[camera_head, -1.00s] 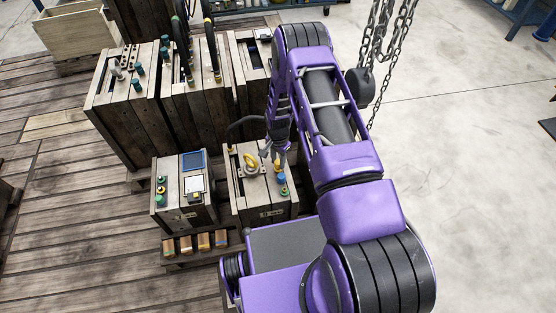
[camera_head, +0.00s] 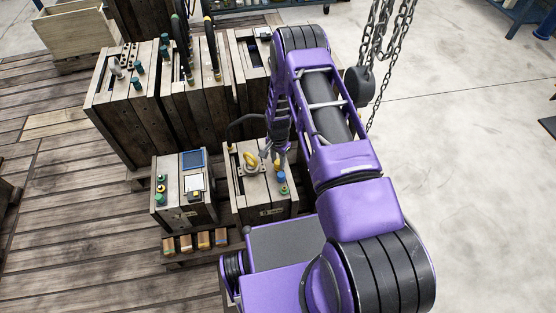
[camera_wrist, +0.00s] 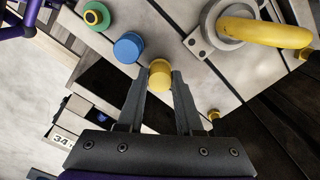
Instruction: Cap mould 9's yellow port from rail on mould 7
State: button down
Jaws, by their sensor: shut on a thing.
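In the wrist view my gripper (camera_wrist: 159,82) is shut on a round yellow cap (camera_wrist: 159,73), with one finger on each side of it. I cannot tell whether the cap still touches the wooden mould top under it. A blue cap (camera_wrist: 128,47) sits beside it, and a green ring with a yellow centre (camera_wrist: 96,15) lies further up. In the head view my gripper (camera_head: 275,152) is over the near right mould (camera_head: 262,212), which also bears the blue cap (camera_head: 281,176).
A large yellow lifting eye (camera_wrist: 262,32) stands close to my gripper. The near left mould (camera_head: 172,213) carries green and yellow fittings and a blue panel. Taller moulds (camera_head: 130,125) stand behind, and chains (camera_head: 385,40) hang right of my arm. The concrete floor at right is open.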

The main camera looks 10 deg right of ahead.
jog(key=shift+f, duration=0.35)
dwell(0.7)
jog(key=c, duration=0.5)
grip_release()
jog(key=shift+r, duration=0.1)
